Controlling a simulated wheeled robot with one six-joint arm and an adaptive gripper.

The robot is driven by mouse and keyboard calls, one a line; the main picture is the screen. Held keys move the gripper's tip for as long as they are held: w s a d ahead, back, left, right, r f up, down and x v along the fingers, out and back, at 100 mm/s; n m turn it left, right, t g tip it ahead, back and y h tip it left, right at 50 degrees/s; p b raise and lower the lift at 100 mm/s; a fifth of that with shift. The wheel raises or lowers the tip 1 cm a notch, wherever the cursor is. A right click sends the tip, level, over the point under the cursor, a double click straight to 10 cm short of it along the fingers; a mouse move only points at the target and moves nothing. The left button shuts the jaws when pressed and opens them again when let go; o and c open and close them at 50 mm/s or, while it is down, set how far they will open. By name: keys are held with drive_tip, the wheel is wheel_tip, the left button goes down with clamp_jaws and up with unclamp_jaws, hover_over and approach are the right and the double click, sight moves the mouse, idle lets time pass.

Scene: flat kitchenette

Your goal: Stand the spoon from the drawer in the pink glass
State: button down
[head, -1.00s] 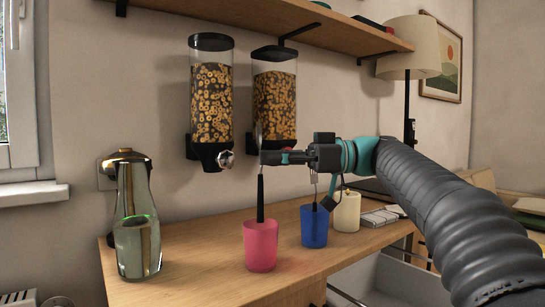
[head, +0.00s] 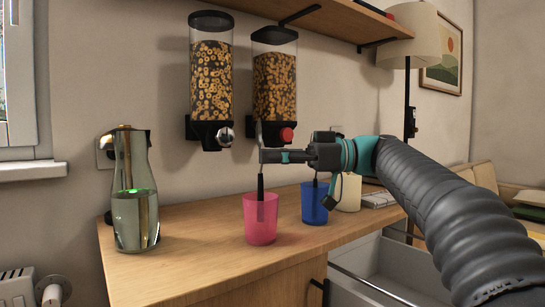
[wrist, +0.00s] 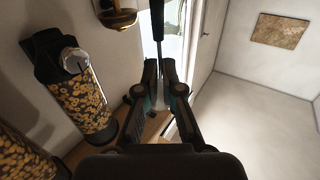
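The spoon hangs upright, its dark handle (head: 261,186) pointing down. My gripper (head: 268,156) is shut on the spoon's upper part, above the pink glass (head: 260,232). The handle's lower end is inside the glass, showing dimly through its wall; whether it touches the bottom I cannot tell. In the wrist view the spoon's dark handle (wrist: 157,22) runs away from between the fingertips of my gripper (wrist: 159,72). The drawer (head: 385,268) is open at the lower right, partly hidden by my arm.
A blue glass (head: 314,207) with a thin dark utensil stands right of the pink glass, and a cream cup (head: 349,193) beyond it. A glass carafe (head: 135,205) stands at left. Two cereal dispensers (head: 211,80) hang behind my gripper. The counter's front left (head: 185,270) is clear.

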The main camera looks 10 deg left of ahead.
drive_tip(key=c, duration=1.2)
unclamp_jaws()
drive_tip(key=shift+c, duration=0.2)
drive_tip(key=v, duration=1.2)
